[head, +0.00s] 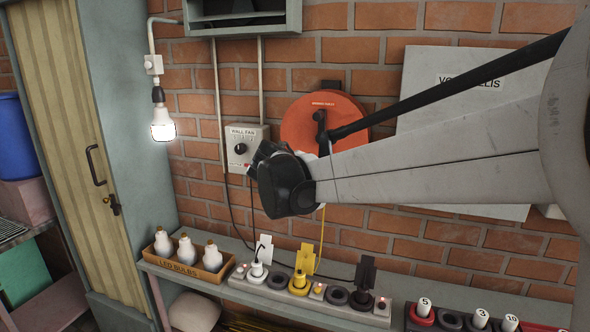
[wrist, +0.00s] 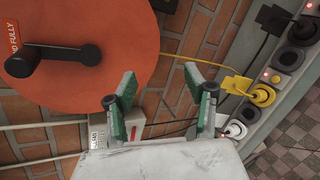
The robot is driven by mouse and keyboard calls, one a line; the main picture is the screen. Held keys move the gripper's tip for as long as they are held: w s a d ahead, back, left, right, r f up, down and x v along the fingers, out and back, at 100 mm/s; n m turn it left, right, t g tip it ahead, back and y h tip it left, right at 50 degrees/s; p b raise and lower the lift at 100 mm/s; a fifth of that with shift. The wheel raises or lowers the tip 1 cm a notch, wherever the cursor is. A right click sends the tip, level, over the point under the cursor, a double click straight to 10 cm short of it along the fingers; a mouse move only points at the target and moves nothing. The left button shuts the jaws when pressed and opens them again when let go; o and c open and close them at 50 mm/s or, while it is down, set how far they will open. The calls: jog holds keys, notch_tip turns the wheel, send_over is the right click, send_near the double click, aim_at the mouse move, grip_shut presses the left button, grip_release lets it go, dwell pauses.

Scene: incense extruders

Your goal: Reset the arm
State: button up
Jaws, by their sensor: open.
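My arm reaches in from the right in the head view and ends in a dark wrist part in front of the brick wall. The fingers of my gripper are hidden there. In the wrist view my gripper (wrist: 166,90) shows two green-padded fingers, spread wide apart with nothing between them but brick wall behind. The orange cable reel (head: 325,112) is on the wall behind my arm; it also shows in the wrist view (wrist: 110,60), left of the fingers, with its black crank handle (wrist: 55,60). I cannot tell the distance from the fingers to the wall.
The wall fan switch box (head: 247,148) is close left of my wrist. A shelf (head: 210,285) below carries a bulb tray (head: 188,269) and a power strip (head: 310,298) with white, yellow and black plugs. A lit bulb (head: 162,124) hangs at left.

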jog(key=s+d+f+m+g+y, duration=0.1)
jog(key=s+d+f+m+g, duration=0.1)
jog(key=s+d+m, duration=0.5)
jog(key=s+d+f+m+g+y, duration=0.15)
jog(key=s+d, duration=0.25)
jog(key=s, duration=0.8)
jog(key=s+f+m+y, duration=0.1)
jog(key=s+f+m, duration=0.2)
jog(key=s, duration=0.3)
jog(key=s+d+f+m+y, duration=0.1)
jog(key=s+f+m, duration=0.2)
jog(key=s, duration=0.4)
jog(key=s+f+m+y+b, duration=0.1)
jog(key=s+f+m+y, duration=0.1)
jog(key=s, duration=0.4)
jog(key=shift+s+d+f+m+g, duration=0.15)
jog(key=shift+s+f+m+g, duration=0.15)
jog(key=shift+f+m, duration=0.55)
